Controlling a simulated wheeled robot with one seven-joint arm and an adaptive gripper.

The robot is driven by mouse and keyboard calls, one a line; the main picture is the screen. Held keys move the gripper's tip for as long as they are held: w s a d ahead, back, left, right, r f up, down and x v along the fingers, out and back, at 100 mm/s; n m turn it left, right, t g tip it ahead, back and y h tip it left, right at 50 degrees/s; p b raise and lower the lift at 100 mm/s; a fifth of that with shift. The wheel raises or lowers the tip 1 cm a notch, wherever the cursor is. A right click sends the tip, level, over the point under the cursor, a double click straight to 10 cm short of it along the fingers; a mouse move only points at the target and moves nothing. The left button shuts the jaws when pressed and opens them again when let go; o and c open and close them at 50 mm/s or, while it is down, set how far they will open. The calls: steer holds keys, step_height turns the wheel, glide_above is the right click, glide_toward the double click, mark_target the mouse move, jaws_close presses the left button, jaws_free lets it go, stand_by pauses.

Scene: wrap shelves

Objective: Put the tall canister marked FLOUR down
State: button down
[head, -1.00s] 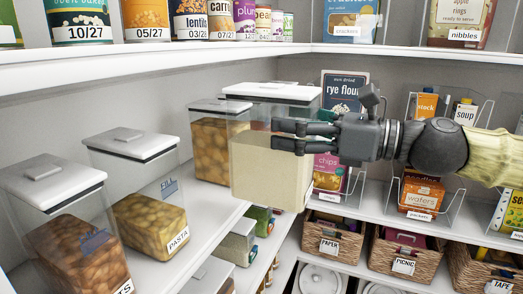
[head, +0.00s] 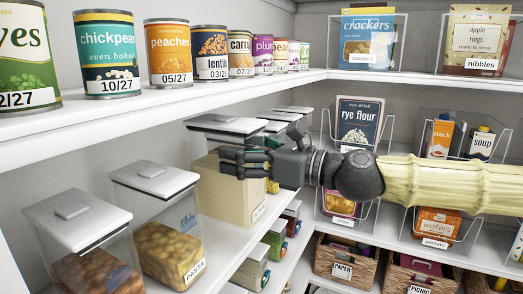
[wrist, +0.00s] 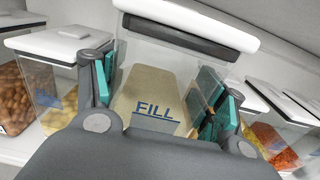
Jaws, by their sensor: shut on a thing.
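The tall clear canister (head: 222,190) holds pale, flour-like contents and has a white lid. My gripper (head: 232,162) is shut on its upper part from the right. In the head view it is in line with the shelf row, just beyond the pasta canister (head: 168,250). I cannot tell whether its base touches the shelf.
A canister of brown contents (head: 95,270) stands at the near left. More lidded canisters (head: 272,127) stand close behind the held one. The can shelf (head: 200,88) runs above the row. Small jars (head: 252,268) and baskets (head: 340,268) sit lower down.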

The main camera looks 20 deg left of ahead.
mark_target(220, 180)
steer(key=a+f+p, duration=0.1)
steer(key=a+f, duration=0.1)
steer(key=a+f+p, duration=0.1)
steer(key=f+p, duration=0.1)
steer(key=a+f+p, duration=0.2)
steer(key=shift+w+a, duration=0.35)
steer(key=shift+w, duration=0.05)
steer(key=shift+a+f+p, duration=0.25)
steer(key=shift+f+p, duration=0.1)
steer(key=shift+d+f, duration=0.1)
steer(key=shift+f, duration=0.05)
stand_by(0.3)
steer(key=shift+c, duration=0.8)
jaws_free()
steer(key=shift+f, duration=0.1)
steer(key=shift+d, duration=0.1)
